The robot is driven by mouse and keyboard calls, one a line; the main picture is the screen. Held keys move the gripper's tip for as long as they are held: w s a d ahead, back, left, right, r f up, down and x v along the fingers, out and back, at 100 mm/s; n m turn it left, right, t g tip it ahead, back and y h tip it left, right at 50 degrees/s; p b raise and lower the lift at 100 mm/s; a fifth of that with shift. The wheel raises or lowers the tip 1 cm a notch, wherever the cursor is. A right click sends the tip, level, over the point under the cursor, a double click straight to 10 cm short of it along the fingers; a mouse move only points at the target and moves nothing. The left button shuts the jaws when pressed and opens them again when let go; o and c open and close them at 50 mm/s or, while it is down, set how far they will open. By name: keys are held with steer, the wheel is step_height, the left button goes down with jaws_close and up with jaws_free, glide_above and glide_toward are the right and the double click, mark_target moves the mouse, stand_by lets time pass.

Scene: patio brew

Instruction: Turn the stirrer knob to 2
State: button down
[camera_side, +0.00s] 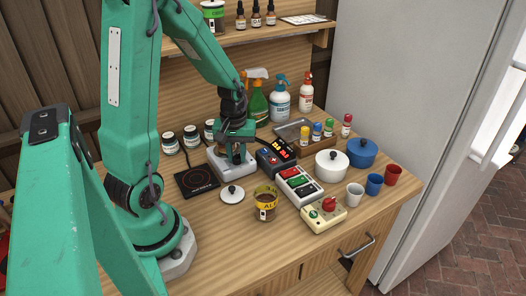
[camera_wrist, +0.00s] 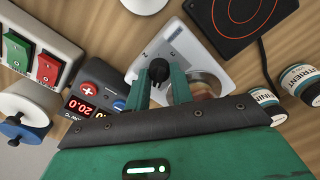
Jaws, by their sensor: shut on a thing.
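The stirrer (camera_wrist: 175,45) is a pale grey box. Its black knob (camera_wrist: 158,70) sits between the two green fingers of my gripper (camera_wrist: 160,82) in the wrist view, and the fingers are shut on it. A round part (camera_wrist: 206,84) on the stirrer's top shows beside the right finger, partly hidden by it. In the side view the stirrer (camera_side: 232,168) stands under my gripper (camera_side: 236,156), which hides the knob. I cannot read the dial marks around the knob.
A black hotplate (camera_side: 197,181) lies left of the stirrer. A dark controller (camera_side: 276,156) with lit digits stands close on its right, then a switch box (camera_side: 300,187). Bottles and small jars stand behind.

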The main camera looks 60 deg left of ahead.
mark_target(236, 155)
steer(key=shift+s+a, duration=0.1)
steer(key=shift+s, duration=0.05)
steer(key=c, duration=1.2)
jaws_free()
steer(key=shift+r, duration=0.1)
steer(key=shift+r, duration=3.75)
